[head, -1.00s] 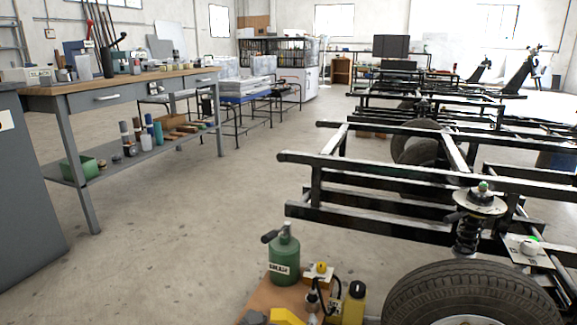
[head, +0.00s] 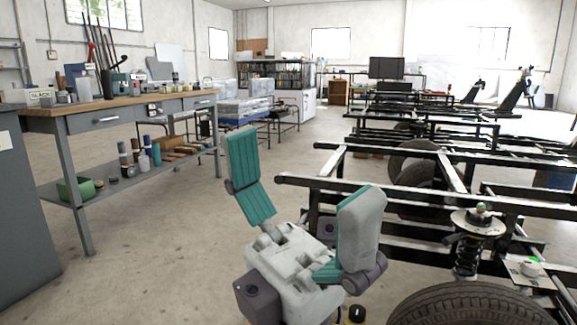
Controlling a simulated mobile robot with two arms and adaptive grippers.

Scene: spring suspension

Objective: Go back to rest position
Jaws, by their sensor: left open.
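My left gripper (head: 290,198) stands upright in the lower middle of the head view. Its two teal-padded fingers are spread apart, with nothing between them. The spring suspension (head: 467,255) stands at the right above a tyre (head: 470,305), apart from the gripper. My right gripper is not in view.
A workbench (head: 105,120) with tools and containers stands at the left, beside a grey cabinet (head: 22,210). Black chassis frames (head: 400,190) fill the right side. The concrete floor (head: 160,250) between bench and frames is clear.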

